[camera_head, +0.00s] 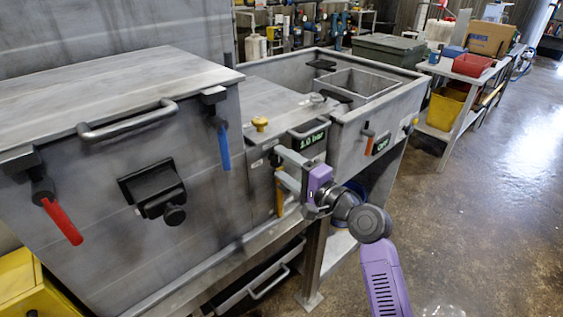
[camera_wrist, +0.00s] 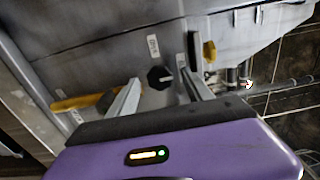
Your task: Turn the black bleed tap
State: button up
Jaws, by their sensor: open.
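The black bleed tap (camera_wrist: 160,77) appears in the wrist view as a small dark knob with a pale mark, on the grey metal panel. My gripper (camera_wrist: 160,80) is open, with one grey finger on each side of the tap in the picture. I cannot tell whether either finger touches it. In the head view my gripper (camera_head: 277,162) is at the front of the compactor, below the 1.0 bar display (camera_head: 311,140). The tap is mostly hidden by the fingers there.
A yellow lever (camera_wrist: 85,102) is close to one finger; it also shows in the head view (camera_head: 279,195). A yellow knob (camera_head: 260,124) is above my gripper. Blue (camera_head: 223,147) and red (camera_head: 62,222) levers are further left. The floor at right is clear.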

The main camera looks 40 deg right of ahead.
jog(key=shift+w, duration=0.55)
grip_shut()
